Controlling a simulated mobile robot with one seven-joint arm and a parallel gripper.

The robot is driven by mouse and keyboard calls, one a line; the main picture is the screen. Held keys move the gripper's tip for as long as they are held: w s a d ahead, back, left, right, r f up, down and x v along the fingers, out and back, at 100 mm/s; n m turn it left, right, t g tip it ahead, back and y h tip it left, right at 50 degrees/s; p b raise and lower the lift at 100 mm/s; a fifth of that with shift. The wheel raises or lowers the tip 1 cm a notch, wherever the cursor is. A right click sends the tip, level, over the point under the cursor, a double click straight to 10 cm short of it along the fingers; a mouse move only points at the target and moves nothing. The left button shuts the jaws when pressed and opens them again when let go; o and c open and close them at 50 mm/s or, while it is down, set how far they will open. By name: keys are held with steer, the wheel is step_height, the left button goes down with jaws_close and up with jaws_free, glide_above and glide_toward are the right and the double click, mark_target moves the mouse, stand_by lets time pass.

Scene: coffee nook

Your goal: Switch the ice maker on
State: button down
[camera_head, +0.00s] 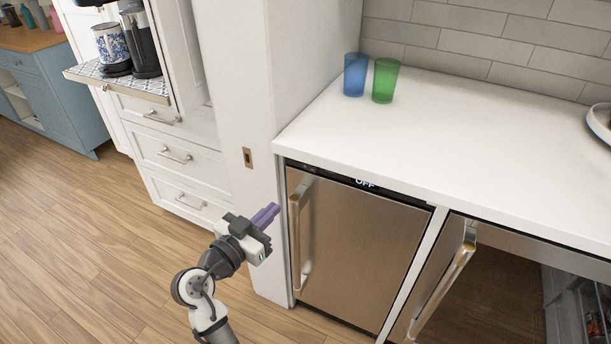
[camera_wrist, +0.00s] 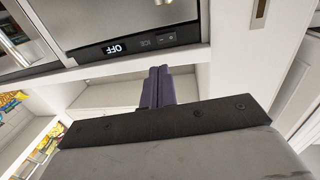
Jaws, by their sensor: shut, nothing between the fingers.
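The ice maker (camera_head: 358,245) is a stainless steel unit under the white counter, with its door shut and a tall bar handle at its left. Its dark top strip reads "OFF" in the head view. My gripper (camera_head: 272,211) has purple fingers pressed together and empty. It is left of the ice maker's handle in the head view. In the wrist view the fingers (camera_wrist: 158,72) point toward the panel, apart from the switch.
A second steel-fronted door (camera_head: 437,278) to the right stands ajar, with shelves inside. A blue cup (camera_head: 355,75) and a green cup (camera_head: 385,81) stand on the white counter (camera_head: 470,130). White drawers (camera_head: 172,155) are at left. The wooden floor in front is clear.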

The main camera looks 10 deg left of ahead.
mark_target(315, 169)
steer(key=shift+w, duration=0.1)
steer(key=p+x, duration=0.4)
steer(key=x, duration=0.8)
steer(key=shift+w+d+r+p, duration=0.15)
steer(key=shift+w+r+p, duration=0.1)
steer(key=shift+p, duration=0.1)
steer(key=shift+w+d+f, duration=0.2)
steer(key=shift+w, duration=0.35)
steer(key=shift+w+d+n+t+y, duration=0.3)
steer(key=shift+d+n+y, duration=0.15)
steer(key=shift+y, duration=0.25)
steer(key=shift+d+r+n+y, duration=0.1)
steer(key=shift+r+n+y, duration=0.05)
steer(key=shift+n+y, duration=0.3)
steer(key=shift+r, duration=0.1)
